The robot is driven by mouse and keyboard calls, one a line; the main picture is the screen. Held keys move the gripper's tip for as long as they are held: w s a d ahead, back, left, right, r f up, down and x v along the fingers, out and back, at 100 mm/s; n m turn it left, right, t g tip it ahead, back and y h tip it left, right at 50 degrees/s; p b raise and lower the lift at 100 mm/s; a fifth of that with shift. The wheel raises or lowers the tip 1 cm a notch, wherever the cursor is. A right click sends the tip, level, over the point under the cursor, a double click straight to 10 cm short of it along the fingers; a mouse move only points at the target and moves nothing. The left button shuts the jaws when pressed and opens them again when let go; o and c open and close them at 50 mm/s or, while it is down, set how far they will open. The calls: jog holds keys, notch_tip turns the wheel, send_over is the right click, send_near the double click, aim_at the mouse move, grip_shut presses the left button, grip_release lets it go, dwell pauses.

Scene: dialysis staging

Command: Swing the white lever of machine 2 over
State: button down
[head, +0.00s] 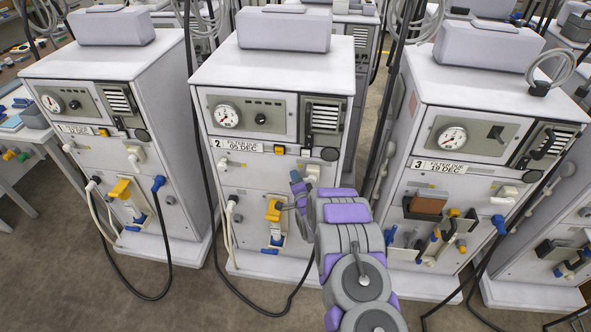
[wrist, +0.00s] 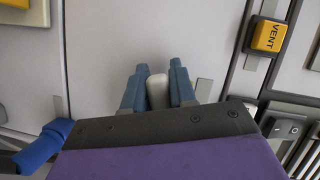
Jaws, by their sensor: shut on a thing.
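Machine 2 (head: 245,188) stands in the middle of the head view, with a "2" and a "FILTER DUE 05 DEC" label on its front. My gripper (head: 297,183) reaches up to the right part of its front panel, below the dark slotted module. In the wrist view, the blue-grey fingers of my gripper (wrist: 157,85) are shut on the white lever (wrist: 157,91), one finger on each side. Only the lever's rounded end shows between them; my gripper body hides the rest. A white fitting (head: 312,171) shows just beside my gripper in the head view.
Machine 1 (head: 80,170) stands left and machine 3 (head: 405,170) right, with narrow gaps between. On machine 2, a yellow handle (head: 273,211) sits just left of my gripper. A yellow VENT button (wrist: 268,36) is close by. Dark hoses (head: 255,309) loop to the floor.

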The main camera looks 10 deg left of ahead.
jog(key=d+f+n+g+h+p, duration=0.2)
jog(key=d+f+n+h+p, duration=0.2)
jog(key=n, duration=0.6)
jog(key=shift+d+f+h+p, duration=0.15)
jog(key=shift+d+h+p, duration=0.85)
jog(key=shift+p, duration=0.8)
jog(key=shift+s+n, duration=0.1)
jog(key=shift+n, duration=0.2)
jog(key=c, duration=1)
grip_release()
jog(key=shift+s, duration=0.1)
jog(key=p+v, duration=0.1)
jog(key=v, duration=1.6)
jog(key=shift+a, duration=0.15)
